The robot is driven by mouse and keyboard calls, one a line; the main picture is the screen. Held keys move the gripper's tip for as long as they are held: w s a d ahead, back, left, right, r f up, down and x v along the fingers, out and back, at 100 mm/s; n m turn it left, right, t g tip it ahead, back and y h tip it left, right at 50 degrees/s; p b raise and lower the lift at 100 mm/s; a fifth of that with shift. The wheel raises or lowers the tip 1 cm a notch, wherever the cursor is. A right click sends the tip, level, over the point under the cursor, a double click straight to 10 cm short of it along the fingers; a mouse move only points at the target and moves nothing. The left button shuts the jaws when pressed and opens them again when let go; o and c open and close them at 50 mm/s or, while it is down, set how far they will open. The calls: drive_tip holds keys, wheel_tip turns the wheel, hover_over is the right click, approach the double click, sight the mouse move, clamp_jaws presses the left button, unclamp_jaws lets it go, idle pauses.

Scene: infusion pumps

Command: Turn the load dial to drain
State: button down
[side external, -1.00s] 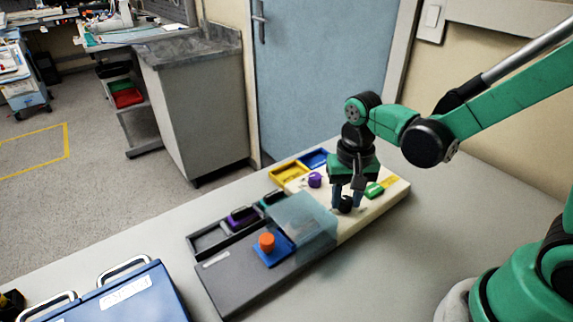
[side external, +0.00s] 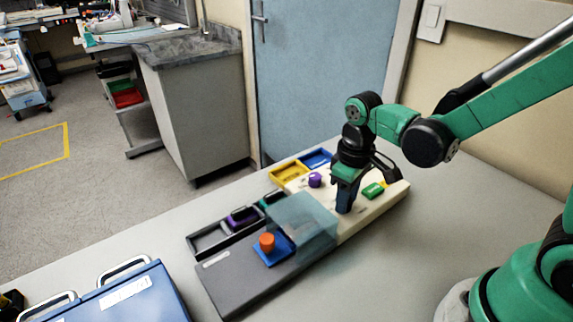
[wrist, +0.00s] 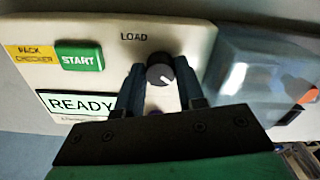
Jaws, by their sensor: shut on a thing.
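The load dial (wrist: 160,71) is a dark round knob with a white pointer mark, below the printed word LOAD in the wrist view. The mark points to the lower right in that view. My gripper (wrist: 160,88) has its two fingers on either side of the dial and is shut on it. In the side view my gripper (side external: 345,207) points down onto the cream panel (side external: 387,201), and its fingers hide the dial. No drain label can be read.
A green START button (wrist: 80,59) and a READY display (wrist: 75,104) are beside the dial. A translucent bluish cover (side external: 303,220) stands close to my gripper. A purple knob (side external: 315,180), an orange knob (side external: 267,241) and a blue case (side external: 120,295) are nearby.

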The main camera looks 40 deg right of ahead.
drive_tip(key=shift+n, duration=0.6)
drive_tip(key=c, duration=0.5)
unclamp_jaws()
drive_tip(key=shift+c, duration=0.2)
drive_tip(key=shift+r, duration=2.8)
drive_tip(key=r+m+t, duration=0.1)
drive_tip(key=t, duration=0.1)
drive_tip(key=s+r+m+t, duration=0.1)
drive_tip(key=t, duration=0.1)
drive_tip(key=r+m+t, duration=0.2)
drive_tip(key=t, duration=0.1)
drive_tip(key=shift+s+d, duration=0.3)
drive_tip(key=shift+s, duration=0.1)
